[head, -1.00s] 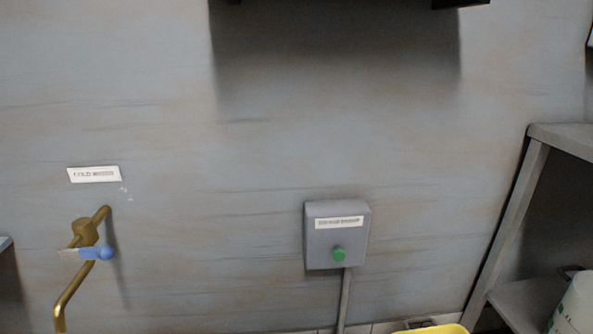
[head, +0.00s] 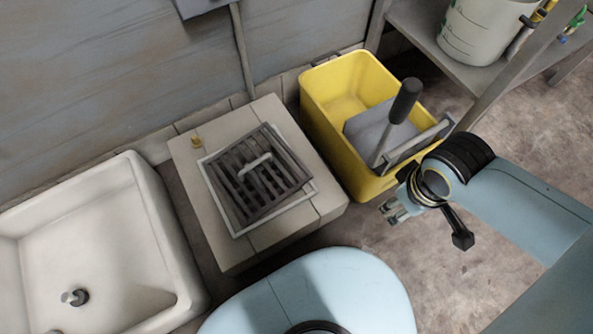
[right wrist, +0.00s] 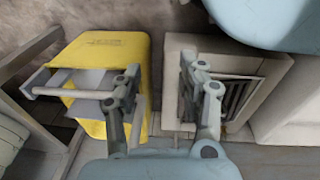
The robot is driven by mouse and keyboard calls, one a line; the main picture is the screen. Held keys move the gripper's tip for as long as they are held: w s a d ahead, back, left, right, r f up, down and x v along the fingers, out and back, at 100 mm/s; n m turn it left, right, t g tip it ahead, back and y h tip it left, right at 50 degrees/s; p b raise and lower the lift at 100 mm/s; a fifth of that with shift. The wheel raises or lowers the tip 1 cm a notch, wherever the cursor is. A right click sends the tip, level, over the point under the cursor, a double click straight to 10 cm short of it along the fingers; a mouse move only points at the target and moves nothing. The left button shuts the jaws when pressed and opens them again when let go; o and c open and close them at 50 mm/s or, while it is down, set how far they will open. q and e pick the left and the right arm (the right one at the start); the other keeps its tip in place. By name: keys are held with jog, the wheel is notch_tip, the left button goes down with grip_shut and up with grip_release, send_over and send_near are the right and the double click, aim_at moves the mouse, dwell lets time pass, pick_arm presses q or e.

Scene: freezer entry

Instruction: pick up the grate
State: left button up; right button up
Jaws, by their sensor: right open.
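The grate (head: 257,174) is a dark grey slatted square with a light handle (head: 255,163) across its middle. It lies in a pale frame on top of a low beige tiled block. In the right wrist view part of the grate (right wrist: 236,97) shows at the right, partly hidden by a finger. My right gripper (head: 387,211) is to the right of the block in the head view, in front of the yellow bucket, apart from the grate. In the right wrist view my right gripper (right wrist: 160,78) is open, with nothing between its fingers. My left gripper is not in view.
A yellow mop bucket (head: 325,128) with a wringer and a dark-gripped lever stands right of the block. A white sink (head: 180,250) is at the left. A metal shelf (head: 478,75) with a white pail (head: 480,32) is at the upper right. Floor (head: 520,130) is clear at the right.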

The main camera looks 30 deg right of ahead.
jog(key=w+a+r+m+b, duration=0.1)
jog(key=w+r+b, duration=0.2)
jog(key=r+b, duration=0.1)
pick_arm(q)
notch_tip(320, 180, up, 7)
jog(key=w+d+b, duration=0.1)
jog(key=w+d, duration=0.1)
pick_arm(e)
jog(key=m+y+b, duration=0.2)
jog(key=m+b, duration=0.3)
jog(key=m, duration=1.1)
send_over(255, 163)
jog(key=shift+t, duration=0.3)
notch_tip(255, 163, down, 18)
jog(key=shift+s+d+r, duration=0.1)
jog(key=shift+r, duration=0.1)
notch_tip(255, 163, down, 4)
jog(key=b, duration=0.3)
jog(key=shift+f+b, duration=0.45)
jog(key=shift+b, duration=0.1)
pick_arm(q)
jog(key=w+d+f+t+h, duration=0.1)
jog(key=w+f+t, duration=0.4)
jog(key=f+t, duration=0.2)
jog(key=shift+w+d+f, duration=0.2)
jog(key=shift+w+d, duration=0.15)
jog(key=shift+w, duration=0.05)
